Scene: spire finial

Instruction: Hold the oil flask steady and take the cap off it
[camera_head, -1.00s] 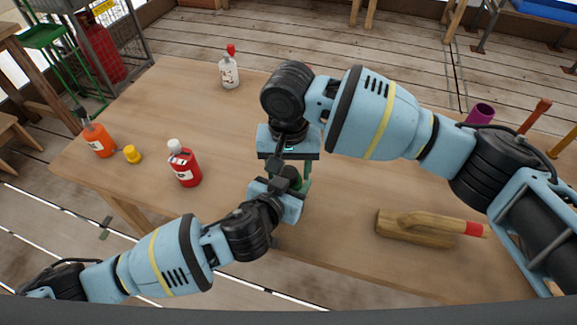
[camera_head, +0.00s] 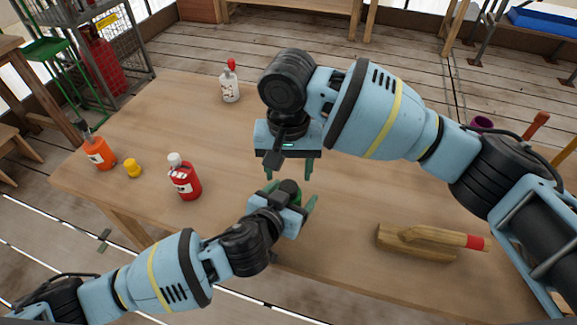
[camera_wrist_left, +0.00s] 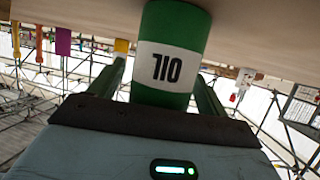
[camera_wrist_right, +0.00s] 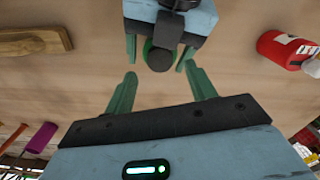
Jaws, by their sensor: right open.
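The oil flask (camera_wrist_left: 165,90) is a green cylinder with a white label band, lettered upside down in the left wrist view. It stands at the table's near side; its dark round top shows in the right wrist view (camera_wrist_right: 159,59) and beside my left gripper in the head view (camera_head: 290,188). My left gripper (camera_wrist_right: 156,66) has its fingers either side of the flask, with visible gaps. My right gripper (camera_head: 289,174) is open and empty, above the flask, its fingers apart and pointing down. The flask's lower part is hidden in the head view.
A red bottle (camera_head: 184,182), a yellow pot (camera_head: 133,168) and an orange bottle (camera_head: 99,154) stand on the left. A white bottle (camera_head: 230,88) stands at the back. A wooden float (camera_head: 420,243) lies on the right. The table middle-left is clear.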

